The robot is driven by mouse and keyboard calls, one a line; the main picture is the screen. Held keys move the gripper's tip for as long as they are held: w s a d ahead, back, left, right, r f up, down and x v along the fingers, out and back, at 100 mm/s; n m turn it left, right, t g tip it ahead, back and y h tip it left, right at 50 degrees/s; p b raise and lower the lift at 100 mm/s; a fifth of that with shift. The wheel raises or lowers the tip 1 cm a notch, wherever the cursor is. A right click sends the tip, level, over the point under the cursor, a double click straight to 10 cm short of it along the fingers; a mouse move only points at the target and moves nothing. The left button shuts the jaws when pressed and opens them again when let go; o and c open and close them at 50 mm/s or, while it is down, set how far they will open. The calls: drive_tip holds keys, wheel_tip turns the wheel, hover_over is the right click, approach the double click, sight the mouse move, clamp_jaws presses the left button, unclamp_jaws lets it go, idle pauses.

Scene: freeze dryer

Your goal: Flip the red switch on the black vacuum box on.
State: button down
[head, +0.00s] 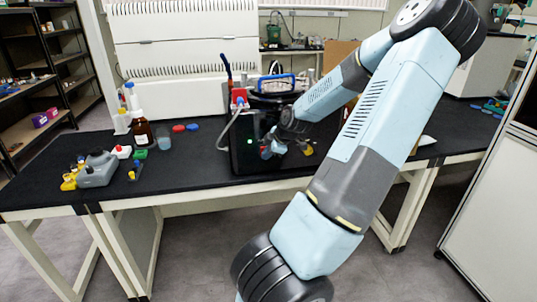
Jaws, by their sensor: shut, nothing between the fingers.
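The black vacuum box (241,160) stands on the black bench top near the middle of the head view. A small green light shows on its front face. My gripper (268,147) is shut and empty, close against the right part of the box's front. A small reddish patch shows at the fingertips, but I cannot tell whether it is the red switch. The gripper and wrist hide part of the front, so the switch's position cannot be read. Whether the fingers touch the box is too small to tell.
A red fitting (239,96) with a pale hose (226,130) is at the box's upper left. A brown bottle (141,131), grey container (97,170) and small coloured items stand on the bench's left. White ribbed equipment (180,60) rises behind.

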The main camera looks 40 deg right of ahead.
drive_tip(key=shift+r, duration=0.2)
drive_tip(key=shift+r, duration=0.6)
drive_tip(key=s+a+r, duration=0.1)
drive_tip(key=s+r, duration=0.7)
drive_tip(key=s, duration=0.1)
drive_tip(key=shift+s+a, duration=0.15)
drive_tip(key=shift+a, duration=0.1)
idle(0.5)
drive_tip(key=shift+r, duration=0.1)
